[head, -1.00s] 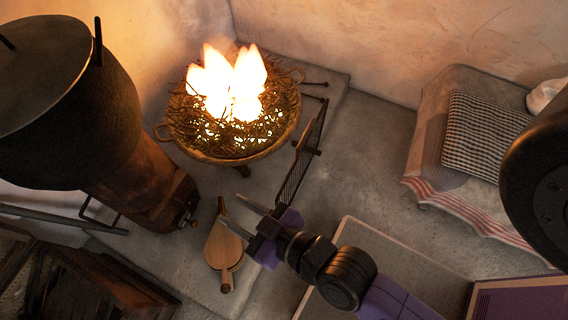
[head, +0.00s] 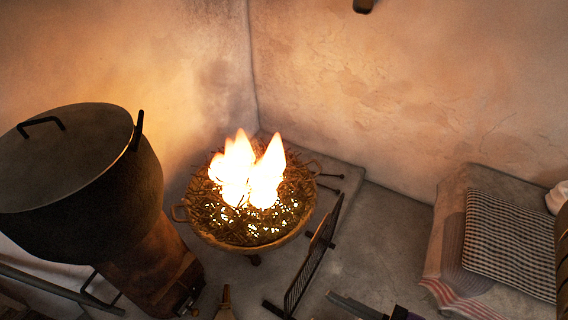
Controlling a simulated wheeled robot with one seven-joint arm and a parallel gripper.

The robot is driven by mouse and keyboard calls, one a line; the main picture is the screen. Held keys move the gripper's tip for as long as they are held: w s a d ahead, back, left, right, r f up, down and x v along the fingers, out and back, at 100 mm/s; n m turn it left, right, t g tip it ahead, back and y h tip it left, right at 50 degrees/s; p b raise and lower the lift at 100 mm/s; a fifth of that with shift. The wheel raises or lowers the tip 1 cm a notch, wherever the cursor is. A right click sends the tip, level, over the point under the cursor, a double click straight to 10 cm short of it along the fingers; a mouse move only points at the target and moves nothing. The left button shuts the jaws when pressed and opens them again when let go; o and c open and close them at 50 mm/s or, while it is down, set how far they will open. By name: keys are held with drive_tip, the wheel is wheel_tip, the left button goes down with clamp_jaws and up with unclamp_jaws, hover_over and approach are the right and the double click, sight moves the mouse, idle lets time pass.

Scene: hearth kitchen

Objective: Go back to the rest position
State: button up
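My gripper (head: 352,305) shows only in part at the bottom edge of the head view, right of the black fire screen. One dark finger and a bit of purple show. The rest is below the frame, so its opening is hidden. I see nothing held in the visible part. A fire burns in a round basket-like brazier (head: 222,238) filled with twigs, up and left of my gripper and apart from it.
A large dark lidded pot (head: 85,200) stands on a stove at left. The black mesh fire screen (head: 312,262) stands beside the brazier. The bellows (head: 225,304) are cut off at the bottom. A checked cloth (head: 512,243) lies at right. Floor between screen and cloth is clear.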

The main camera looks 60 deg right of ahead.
wheel_tip(320, 180, up, 4)
drive_tip(key=shift+f+p, duration=0.2)
drive_tip(key=shift+p, duration=1.05)
